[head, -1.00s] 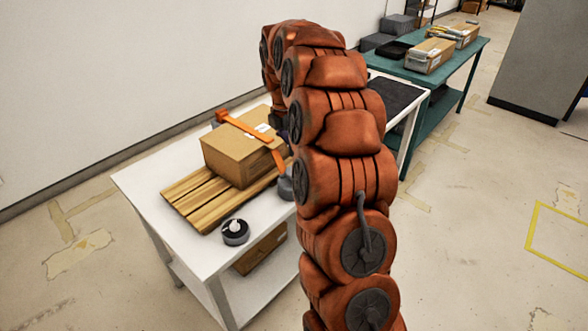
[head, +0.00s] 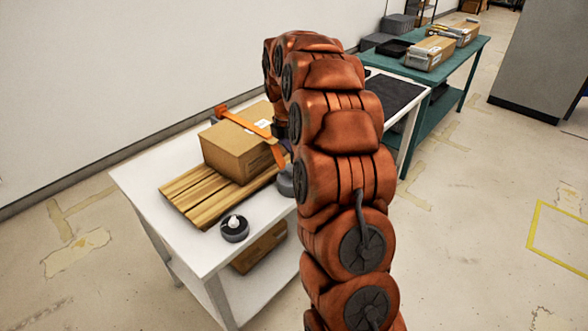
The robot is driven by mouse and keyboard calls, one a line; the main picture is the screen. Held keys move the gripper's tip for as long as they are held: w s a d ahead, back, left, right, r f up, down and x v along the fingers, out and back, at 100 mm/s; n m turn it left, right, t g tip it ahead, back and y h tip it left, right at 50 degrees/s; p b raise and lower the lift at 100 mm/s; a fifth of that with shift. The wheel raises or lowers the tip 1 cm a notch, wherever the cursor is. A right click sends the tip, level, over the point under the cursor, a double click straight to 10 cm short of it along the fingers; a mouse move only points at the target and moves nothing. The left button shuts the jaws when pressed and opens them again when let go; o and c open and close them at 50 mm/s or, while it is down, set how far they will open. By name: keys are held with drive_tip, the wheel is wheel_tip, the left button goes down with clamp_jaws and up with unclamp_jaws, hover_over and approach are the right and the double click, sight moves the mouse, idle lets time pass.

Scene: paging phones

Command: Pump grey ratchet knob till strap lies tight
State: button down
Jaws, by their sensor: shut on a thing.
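The orange strap (head: 245,123) runs over the top of a brown cardboard box (head: 236,158) and bends down at its right side. Its left end stands out past the box edge, above the top. My gripper (head: 281,130) is at the right side of the box by the strap, mostly hidden behind my own arm; only a dark part shows. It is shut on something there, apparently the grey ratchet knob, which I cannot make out. How tight the strap lies under my arm is hidden.
The box sits on wooden slats (head: 205,200) on a white table (head: 150,200). A dark roll with a white top (head: 235,229) and a grey round thing (head: 286,183) stand near. Another box (head: 258,250) is on the lower shelf. A green table (head: 470,56) stands behind.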

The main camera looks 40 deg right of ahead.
sight(291, 167)
drive_tip(key=shift+d+f, duration=0.1)
drive_tip(key=shift+f, duration=1.05)
drive_tip(key=shift+f+b, duration=0.45)
drive_tip(key=shift+f, duration=0.4)
drive_tip(key=shift+s+f, duration=0.25)
drive_tip(key=shift+f, duration=0.4)
drive_tip(key=shift+s, duration=0.25)
drive_tip(key=shift+w+f, duration=0.6)
drive_tip(key=shift+w, duration=0.15)
drive_tip(key=shift+s+a+r, duration=0.2)
drive_tip(key=shift+s+r, duration=0.05)
drive_tip(key=shift+r, duration=0.2)
drive_tip(key=shift+s+a+r, duration=0.1)
drive_tip(key=shift+a+r, duration=0.15)
drive_tip(key=shift+a, duration=0.45)
drive_tip(key=shift+s+a+r, duration=0.1)
drive_tip(key=shift+a+r, duration=0.15)
drive_tip(key=shift+a, duration=0.4)
